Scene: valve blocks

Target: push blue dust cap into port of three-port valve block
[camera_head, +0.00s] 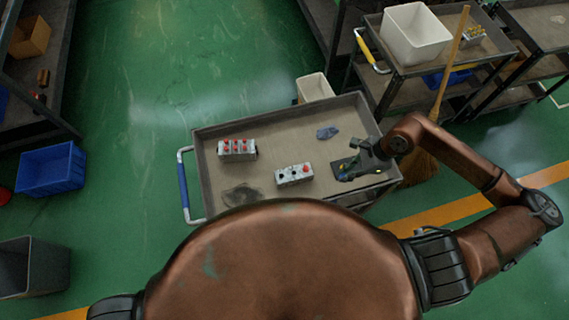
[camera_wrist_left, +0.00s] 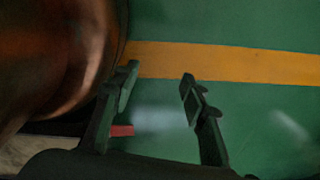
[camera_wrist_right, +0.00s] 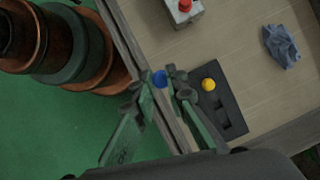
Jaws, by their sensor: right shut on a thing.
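My right gripper (camera_wrist_right: 166,77) is shut on the blue dust cap (camera_wrist_right: 160,79), which shows between its fingertips in the right wrist view. In the head view the right gripper (camera_head: 352,166) is over the cart's right end, beside the dark holder (camera_wrist_right: 228,106). The near valve block (camera_head: 293,175) is to its left, grey with a red cap near its right end; part of it shows in the right wrist view (camera_wrist_right: 181,14). The far valve block (camera_head: 237,150) carries several red caps. My left gripper (camera_wrist_left: 160,76) is open and empty above the green floor.
The cart top (camera_head: 278,150) has a raised rim. A yellow cap (camera_wrist_right: 208,85) sits in the dark holder. A blue-grey rag (camera_head: 327,132) lies behind the near block, and a dark stain (camera_head: 241,194) is at front left. A broom (camera_head: 420,165) stands right of the cart.

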